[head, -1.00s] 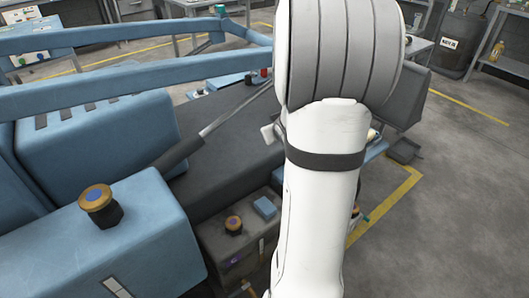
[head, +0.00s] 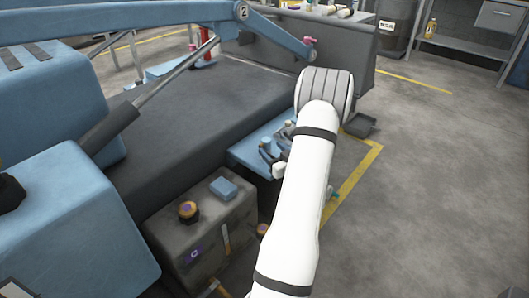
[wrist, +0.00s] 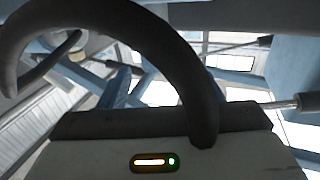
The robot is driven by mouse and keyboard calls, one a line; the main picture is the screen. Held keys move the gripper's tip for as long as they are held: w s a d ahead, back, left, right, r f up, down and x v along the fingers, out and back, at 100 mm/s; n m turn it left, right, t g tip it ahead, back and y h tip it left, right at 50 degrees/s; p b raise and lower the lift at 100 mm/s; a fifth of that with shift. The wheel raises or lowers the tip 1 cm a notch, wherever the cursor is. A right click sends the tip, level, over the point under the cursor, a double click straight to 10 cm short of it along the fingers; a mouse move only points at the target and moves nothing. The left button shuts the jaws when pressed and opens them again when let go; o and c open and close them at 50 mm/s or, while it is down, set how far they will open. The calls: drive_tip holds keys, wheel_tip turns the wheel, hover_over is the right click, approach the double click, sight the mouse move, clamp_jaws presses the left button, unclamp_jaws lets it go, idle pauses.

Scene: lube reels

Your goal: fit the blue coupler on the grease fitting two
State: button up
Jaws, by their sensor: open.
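My white arm reaches up the middle of the head view, and its grey-banded joint hides what lies behind it. My gripper's white housing (wrist: 230,155), with a lit indicator, fills the bottom of the wrist view. The jaws are open, but their fingertips do not show clearly. A dark curved hose or cable (wrist: 185,70) arches over the housing. A boom joint marked 2 (head: 241,11) stands at the top of the head view, with a pink-topped piece (head: 310,42) at the beam's end. I cannot make out the blue coupler; a grease fitting is not clearly identifiable.
A blue tray (head: 242,152) with small fittings lies left of my arm. A grey box (head: 205,235) carries an orange-purple knob (head: 188,211) and a blue block (head: 224,188). Blue machine bodies (head: 75,225) crowd the left. Open floor (head: 440,190) lies right.

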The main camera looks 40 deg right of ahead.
sight(269, 144)
drive_tip(key=x, duration=0.1)
drive_tip(key=b+x, duration=0.1)
drive_tip(key=x, duration=0.3)
drive_tip(key=shift+w+d+b, duration=0.1)
drive_tip(key=shift+d+b, duration=0.2)
drive_tip(key=shift+d, duration=0.05)
drive_tip(key=shift+r, duration=0.1)
drive_tip(key=c, duration=1.1)
drive_tip(key=shift+c, duration=0.2)
